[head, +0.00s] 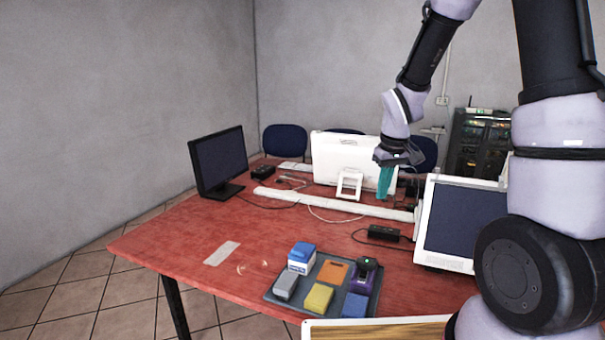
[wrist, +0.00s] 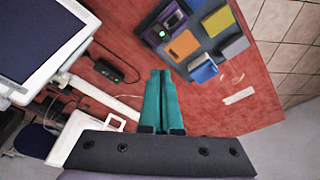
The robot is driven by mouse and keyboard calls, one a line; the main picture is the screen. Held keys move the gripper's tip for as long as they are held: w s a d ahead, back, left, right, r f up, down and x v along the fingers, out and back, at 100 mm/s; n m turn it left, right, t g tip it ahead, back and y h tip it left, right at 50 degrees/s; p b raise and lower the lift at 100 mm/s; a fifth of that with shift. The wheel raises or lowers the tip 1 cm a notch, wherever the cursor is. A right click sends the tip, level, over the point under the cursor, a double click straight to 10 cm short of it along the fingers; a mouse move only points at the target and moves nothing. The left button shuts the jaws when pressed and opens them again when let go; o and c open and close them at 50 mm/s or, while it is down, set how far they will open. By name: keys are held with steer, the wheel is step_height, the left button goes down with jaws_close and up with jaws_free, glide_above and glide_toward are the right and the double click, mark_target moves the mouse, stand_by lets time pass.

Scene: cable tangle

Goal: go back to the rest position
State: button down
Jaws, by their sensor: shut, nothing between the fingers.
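My gripper (head: 385,188) hangs from my raised arm over the far part of the red table (head: 175,245), its teal fingers pointing down in front of the back of a white monitor (head: 330,160). In the wrist view my gripper (wrist: 161,73) shows its teal fingers side by side and closed together, with nothing held. The fingertips appear clear of the table and of the things on it.
A grey tray (head: 270,296) with coloured blocks lies near the front edge. A black monitor (head: 218,160) stands at left, a white-framed one (head: 465,220) at right. A black power adapter (head: 384,233) and cables lie between. The table's left front is mostly clear.

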steer(key=s+d+r+m+t, duration=0.1)
steer(key=s+r+m, duration=0.3)
steer(key=s+r, duration=0.5)
steer(key=s+d+r+m+t+y, duration=0.1)
steer(key=s+d+r+m+t, duration=0.1)
steer(key=s+r, duration=0.8)
step_height(320, 180, up, 4)
steer(key=shift+d+r+m+t, duration=0.15)
steer(key=shift+r+m+t, duration=0.05)
steer(key=shift+m+t, duration=0.75)
